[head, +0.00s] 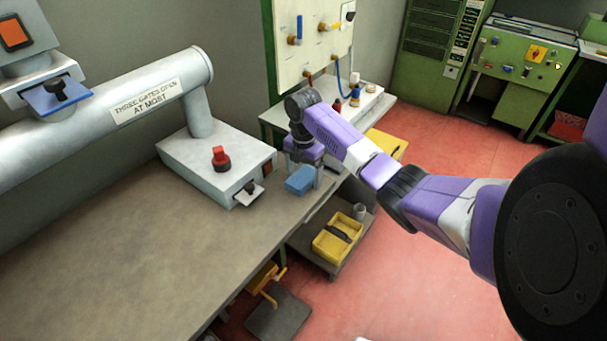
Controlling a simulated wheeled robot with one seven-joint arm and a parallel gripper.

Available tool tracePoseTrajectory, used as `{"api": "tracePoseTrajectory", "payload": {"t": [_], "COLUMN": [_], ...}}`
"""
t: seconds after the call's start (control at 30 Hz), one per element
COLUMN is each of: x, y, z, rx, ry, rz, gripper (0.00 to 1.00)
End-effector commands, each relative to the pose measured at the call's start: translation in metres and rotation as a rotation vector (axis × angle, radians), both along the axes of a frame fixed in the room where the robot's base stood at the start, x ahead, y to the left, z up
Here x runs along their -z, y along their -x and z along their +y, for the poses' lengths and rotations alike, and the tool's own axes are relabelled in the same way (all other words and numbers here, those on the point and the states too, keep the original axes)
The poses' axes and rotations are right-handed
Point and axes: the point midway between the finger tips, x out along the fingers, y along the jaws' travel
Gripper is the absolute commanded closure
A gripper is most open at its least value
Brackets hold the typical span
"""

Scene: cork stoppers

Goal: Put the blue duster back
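The blue duster (300,180) is a small light-blue block at the right edge of the workbench, near the corner of the grey machine base. My gripper (304,172) points down right at the duster, with a grey finger showing beside its right end. The other finger is mostly hidden, so I cannot tell whether the fingers are closed on the duster or only around it. I also cannot tell whether the duster touches the bench.
The grey machine base (215,160) with a red knob (221,158) stands left of my gripper. A pipe (120,95) reads "THREE GATES OPEN AT MOST". A low trolley (333,265) carries a yellow tray (322,250) and a cup (359,211). The bench (120,240) is clear at left.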

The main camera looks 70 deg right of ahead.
Motion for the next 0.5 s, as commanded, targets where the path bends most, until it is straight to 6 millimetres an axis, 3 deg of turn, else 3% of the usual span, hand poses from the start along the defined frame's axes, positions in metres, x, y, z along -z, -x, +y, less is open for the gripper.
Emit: {"api": "tracePoseTrajectory", "payload": {"t": [0.27, 0.5], "x": [-0.005, -0.042], "y": [0.0, -0.001], "z": [0.0, -0.001], "rx": [-0.001, -0.001], "ry": [0.001, 0.004], "rz": [-0.001, -0.003], "gripper": [0.17, 0.17]}}
